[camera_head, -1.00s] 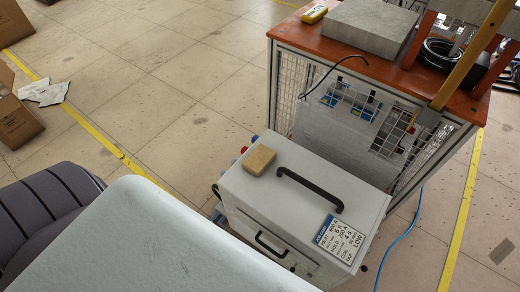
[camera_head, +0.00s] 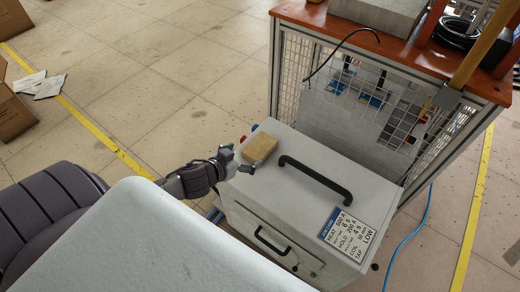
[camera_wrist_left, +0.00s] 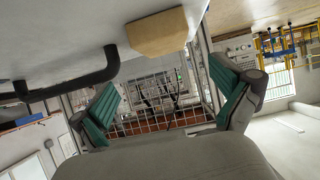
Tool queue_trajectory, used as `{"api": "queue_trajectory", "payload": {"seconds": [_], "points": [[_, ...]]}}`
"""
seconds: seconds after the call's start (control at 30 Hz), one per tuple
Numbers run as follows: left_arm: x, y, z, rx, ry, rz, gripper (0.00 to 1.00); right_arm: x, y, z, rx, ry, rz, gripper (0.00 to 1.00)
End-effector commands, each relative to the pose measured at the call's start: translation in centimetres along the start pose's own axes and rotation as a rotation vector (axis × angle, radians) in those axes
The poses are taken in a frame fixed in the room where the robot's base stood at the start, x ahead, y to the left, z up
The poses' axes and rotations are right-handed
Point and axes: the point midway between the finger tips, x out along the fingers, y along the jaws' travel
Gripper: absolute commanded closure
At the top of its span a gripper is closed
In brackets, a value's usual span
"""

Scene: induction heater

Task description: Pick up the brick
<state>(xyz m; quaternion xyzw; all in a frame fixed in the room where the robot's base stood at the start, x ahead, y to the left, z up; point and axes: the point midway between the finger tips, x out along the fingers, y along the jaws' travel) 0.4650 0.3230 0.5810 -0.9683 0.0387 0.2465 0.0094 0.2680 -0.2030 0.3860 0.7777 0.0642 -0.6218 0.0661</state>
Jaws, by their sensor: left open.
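The tan brick (camera_head: 260,147) lies on the left part of the top of the white induction heater (camera_head: 325,160). In the left wrist view the picture is upside down. There the brick (camera_wrist_left: 157,33) shows ahead of my left gripper (camera_wrist_left: 167,88), whose two green-padded fingers are spread apart with nothing between them. Whether a finger touches the brick cannot be told. My right gripper is not in view.
A black handle (camera_head: 316,177) stands up on the heater top, right of the brick. An orange-topped bench with mesh sides (camera_head: 385,60) stands behind the heater. A blue cable (camera_head: 408,235) runs on the floor at right. Floor at left is mostly clear.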

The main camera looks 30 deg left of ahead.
Motion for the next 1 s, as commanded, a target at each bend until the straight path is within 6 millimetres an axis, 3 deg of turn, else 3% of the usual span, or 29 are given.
{"api": "queue_trajectory", "payload": {"seconds": [0.03, 0.2, 0.47, 0.8, 1.0], "points": [[1.3, -0.1, 0.1, 0.000, 0.003, -0.002, 0.00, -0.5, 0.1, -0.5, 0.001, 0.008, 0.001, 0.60], [4.2, -0.1, 0.1, 0.000, 0.002, -0.002, 0.00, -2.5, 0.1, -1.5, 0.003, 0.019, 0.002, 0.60], [5.9, -0.2, 0.1, 0.001, 0.000, -0.001, 0.00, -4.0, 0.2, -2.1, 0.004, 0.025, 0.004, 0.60], [10.2, -0.7, 0.3, 0.000, 0.000, -0.002, 0.00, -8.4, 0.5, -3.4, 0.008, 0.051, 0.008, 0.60], [10.6, -0.7, 0.3, 0.000, -0.002, -0.001, 0.00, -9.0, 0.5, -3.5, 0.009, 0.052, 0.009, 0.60]]}}
